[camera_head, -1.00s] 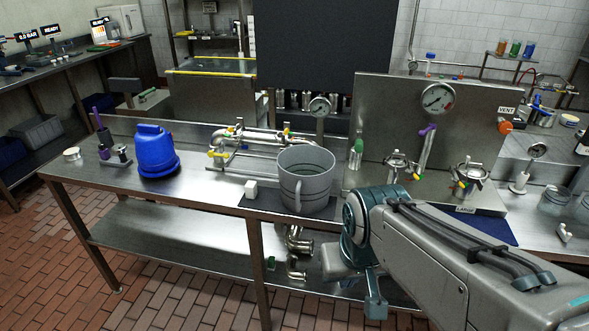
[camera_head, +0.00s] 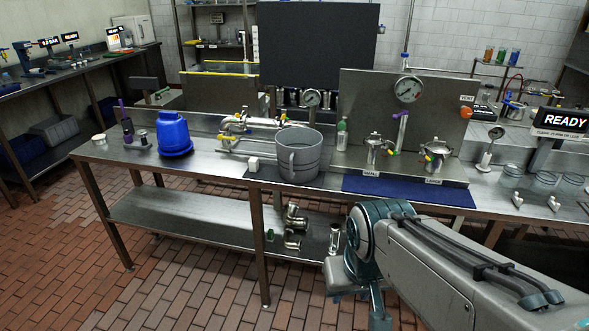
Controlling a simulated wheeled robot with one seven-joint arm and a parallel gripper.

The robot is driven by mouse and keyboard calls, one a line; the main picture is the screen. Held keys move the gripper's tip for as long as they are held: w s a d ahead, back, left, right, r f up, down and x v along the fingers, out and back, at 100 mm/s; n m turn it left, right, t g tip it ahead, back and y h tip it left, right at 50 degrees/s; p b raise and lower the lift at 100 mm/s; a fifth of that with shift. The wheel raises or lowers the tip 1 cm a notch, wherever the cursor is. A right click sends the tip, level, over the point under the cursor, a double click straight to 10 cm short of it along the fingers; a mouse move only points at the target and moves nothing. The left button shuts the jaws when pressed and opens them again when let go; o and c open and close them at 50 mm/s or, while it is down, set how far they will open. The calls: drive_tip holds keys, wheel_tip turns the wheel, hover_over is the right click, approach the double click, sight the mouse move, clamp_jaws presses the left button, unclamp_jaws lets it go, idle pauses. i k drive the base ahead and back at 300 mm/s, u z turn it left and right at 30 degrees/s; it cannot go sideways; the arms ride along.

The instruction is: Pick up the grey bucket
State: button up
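The grey bucket (camera_head: 299,156) stands upright on the steel workbench, on a dark mat (camera_head: 262,172), with its handle facing me. My gripper (camera_head: 362,308) is low at the bottom of the view, in front of the bench and below its top. It is clear of the bucket and to its right in the picture. My arm hides part of the gripper, and I cannot make out whether its fingers are apart.
A blue container (camera_head: 173,134) stands further left. A valve panel (camera_head: 437,137) and a blue mat (camera_head: 409,190) lie to the right. Pipe elbows (camera_head: 294,228) rest on the lower shelf.

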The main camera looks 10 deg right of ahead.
sight(299, 149)
drive_tip(key=u, duration=0.15)
drive_tip(key=k, duration=0.3)
drive_tip(key=z, duration=1)
drive_tip(key=i, duration=1.2)
drive_tip(key=u, duration=0.55)
drive_tip(key=i, duration=0.75)
drive_tip(key=u, duration=1.1)
drive_tip(key=i, duration=0.25)
drive_tip(key=u, duration=0.3)
